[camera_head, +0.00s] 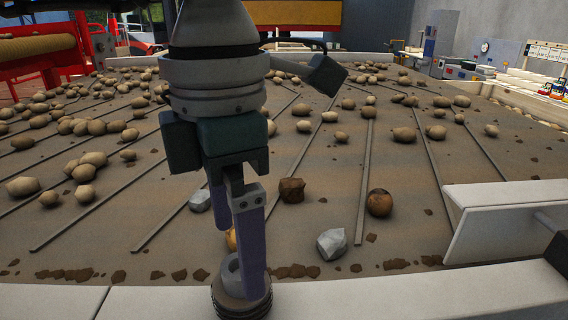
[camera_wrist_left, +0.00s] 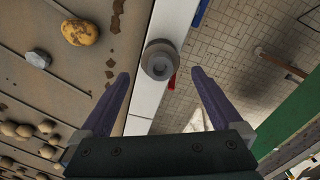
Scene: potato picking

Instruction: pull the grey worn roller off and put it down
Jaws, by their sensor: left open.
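The grey worn roller (camera_head: 228,280) sits on the pale front rail (camera_head: 420,290) of the belt, at the bottom of the head view. It has a round grey top with a hole and a darker, wider base. In the left wrist view the roller (camera_wrist_left: 160,62) lies on the white rail, centred just beyond the fingertips. My left gripper (camera_head: 238,255) points down over it, open, with its purple fingers on either side in the wrist view. The near finger hides part of the roller in the head view. I cannot tell whether the fingers touch it. My right gripper is not in view.
A brown belt (camera_head: 320,240) with several potatoes, stones and clods lies behind the rail. A white panel (camera_head: 500,215) with a grey bar stands at the right. In the left wrist view, tiled floor (camera_wrist_left: 240,50) lies beyond the rail, with a red piece beside the roller.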

